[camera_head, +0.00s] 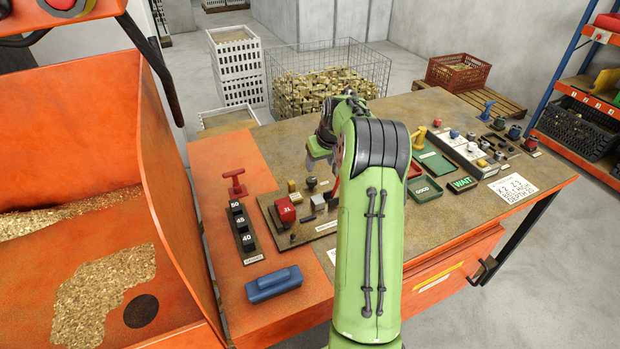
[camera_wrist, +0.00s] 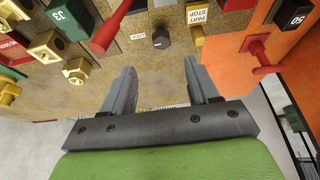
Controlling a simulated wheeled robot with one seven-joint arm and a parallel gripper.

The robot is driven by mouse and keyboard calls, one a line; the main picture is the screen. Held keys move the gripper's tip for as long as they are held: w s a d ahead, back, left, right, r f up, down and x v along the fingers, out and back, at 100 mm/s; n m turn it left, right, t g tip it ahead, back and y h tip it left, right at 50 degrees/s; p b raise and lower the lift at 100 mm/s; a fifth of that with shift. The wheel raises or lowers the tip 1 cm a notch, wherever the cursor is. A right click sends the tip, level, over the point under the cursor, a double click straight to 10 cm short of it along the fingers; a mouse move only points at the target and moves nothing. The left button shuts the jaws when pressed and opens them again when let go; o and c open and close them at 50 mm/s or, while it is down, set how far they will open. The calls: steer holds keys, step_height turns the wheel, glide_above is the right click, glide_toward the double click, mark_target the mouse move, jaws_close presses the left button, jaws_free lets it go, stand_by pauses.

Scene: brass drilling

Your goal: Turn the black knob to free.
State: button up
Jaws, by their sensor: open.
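A small dark knob (camera_wrist: 160,39), apparently the black knob, stands on the work plate just beyond my fingertips in the wrist view. A small label (camera_wrist: 138,36) lies beside it and a brass piece (camera_wrist: 197,36) stands on its other side. In the head view the dark knob (camera_head: 311,183) shows small, left of my arm. My gripper (camera_wrist: 160,66) is open and empty, with its two fingers apart and the knob between their lines, not touching it as far as I can see. In the head view my gripper (camera_head: 318,160) is partly hidden by my wrist. The label's wording is unreadable.
A red T-handle (camera_head: 235,183) stands on the orange panel, near a black numbered stop block (camera_head: 243,229). A red block (camera_head: 285,210) and a red lever (camera_wrist: 108,32) stand near the knob. A blue handled block (camera_head: 274,284) lies in front. Green trays (camera_head: 423,190) are right of my arm.

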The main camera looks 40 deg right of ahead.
mark_target(312, 181)
steer(key=x, duration=1.1)
steer(key=shift+w+f+b, duration=0.15)
steer(key=shift+f+b, duration=0.05)
steer(key=shift+b, duration=0.1)
steer(key=c, duration=1)
